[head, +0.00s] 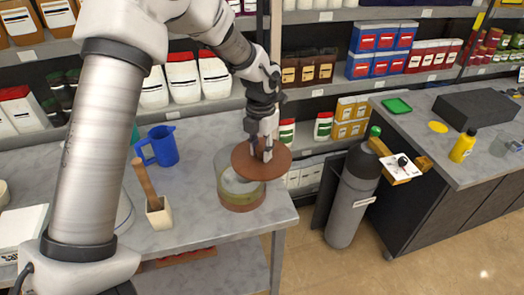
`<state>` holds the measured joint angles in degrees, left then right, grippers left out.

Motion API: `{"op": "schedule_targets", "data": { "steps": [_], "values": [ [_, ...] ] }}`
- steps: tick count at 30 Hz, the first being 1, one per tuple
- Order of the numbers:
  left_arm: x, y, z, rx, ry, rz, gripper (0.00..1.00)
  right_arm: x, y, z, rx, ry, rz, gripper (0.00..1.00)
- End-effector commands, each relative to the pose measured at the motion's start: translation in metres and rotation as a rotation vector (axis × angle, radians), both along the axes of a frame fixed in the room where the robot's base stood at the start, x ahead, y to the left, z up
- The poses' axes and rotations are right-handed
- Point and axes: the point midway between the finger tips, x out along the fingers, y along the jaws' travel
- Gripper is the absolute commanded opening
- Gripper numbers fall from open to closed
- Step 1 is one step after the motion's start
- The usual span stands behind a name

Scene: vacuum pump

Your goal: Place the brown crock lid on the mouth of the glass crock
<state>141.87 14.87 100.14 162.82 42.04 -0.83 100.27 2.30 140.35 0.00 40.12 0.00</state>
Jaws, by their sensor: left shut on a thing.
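The brown crock lid (247,169) is a flat round disc, held slightly tilted by my left gripper (262,152). My left gripper comes down from above and is shut on the lid near its middle. The glass crock (241,196) stands near the right end of the grey table. The lid hangs over the crock's back and right side. The front part of the crock's mouth shows uncovered below the lid. I cannot tell whether the lid touches the rim. My right gripper is not in view.
A blue jug (158,146) and a pale pot with a wooden pestle (159,214) stand left of the crock on the table (194,192). Shelves of packed goods run behind. A grey gas cylinder (352,200) stands right of the table, before a dark counter (440,190).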

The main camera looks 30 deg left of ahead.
Motion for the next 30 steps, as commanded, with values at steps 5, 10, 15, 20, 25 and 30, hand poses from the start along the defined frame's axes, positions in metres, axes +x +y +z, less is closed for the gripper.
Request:
{"op": "schedule_targets", "data": {
  "steps": [5, 10, 15, 20, 25, 30],
  "values": [
    [0.001, 0.001, -0.023, 0.0, 0.005, -0.001, 0.0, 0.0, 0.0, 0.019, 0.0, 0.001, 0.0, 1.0],
    [0.002, 0.0, -0.035, 0.0, 0.0, -0.001, 0.0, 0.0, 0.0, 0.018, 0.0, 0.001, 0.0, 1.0],
    [0.001, 0.0, -0.037, 0.0, 0.0, -0.001, 0.0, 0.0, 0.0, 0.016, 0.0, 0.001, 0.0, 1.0],
    [0.001, 0.0, -0.037, 0.0, 0.0, -0.001, 0.56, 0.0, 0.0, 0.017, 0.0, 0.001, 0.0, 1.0],
    [0.001, 0.0, -0.037, 0.0, 0.0, 0.0, 0.56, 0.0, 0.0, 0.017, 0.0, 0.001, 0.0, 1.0],
    [0.002, 0.0, -0.03, 0.0, -0.002, -0.001, 0.56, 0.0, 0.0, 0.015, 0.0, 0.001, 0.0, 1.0]
  ]
}}
